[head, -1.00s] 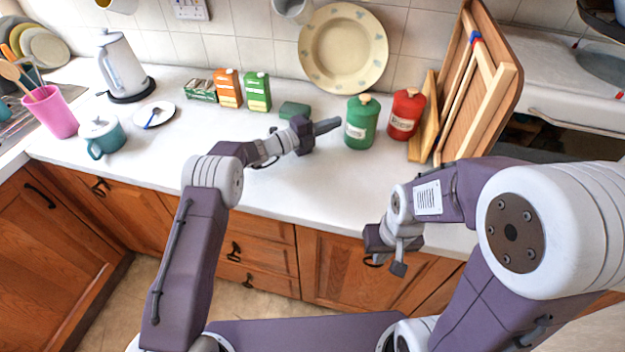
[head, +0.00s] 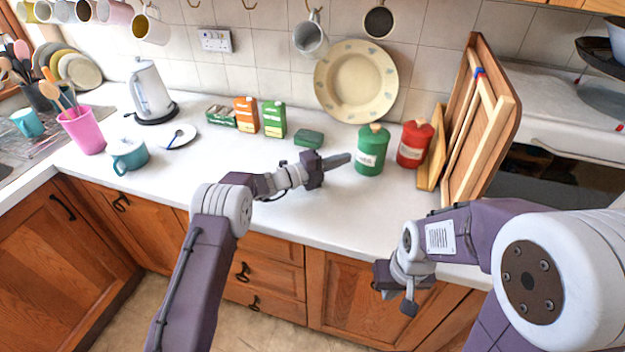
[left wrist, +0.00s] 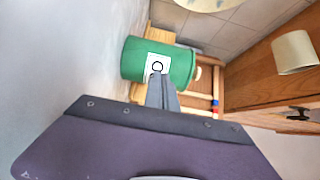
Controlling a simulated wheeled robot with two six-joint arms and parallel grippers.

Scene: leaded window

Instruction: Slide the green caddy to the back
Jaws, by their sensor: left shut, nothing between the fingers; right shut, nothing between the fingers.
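The green caddy (head: 372,152) is a lidded tin with a pale label and a wooden knob. It stands upright on the white worktop, left of the red canister. My left gripper (head: 347,159) is shut and empty, its fingertips pointing at the caddy's left side. In the left wrist view the shut fingers (left wrist: 160,92) overlap the lower edge of the label on the caddy (left wrist: 134,60). I cannot tell whether they touch. My right gripper (head: 409,307) is shut and empty, low in front of the worktop edge.
The red canister (head: 414,143) stands close right of the caddy, with wooden boards (head: 480,130) beyond. A cream plate (head: 356,82) leans on the tiles behind. A dark green block (head: 309,139) lies behind my left gripper. The worktop front is clear.

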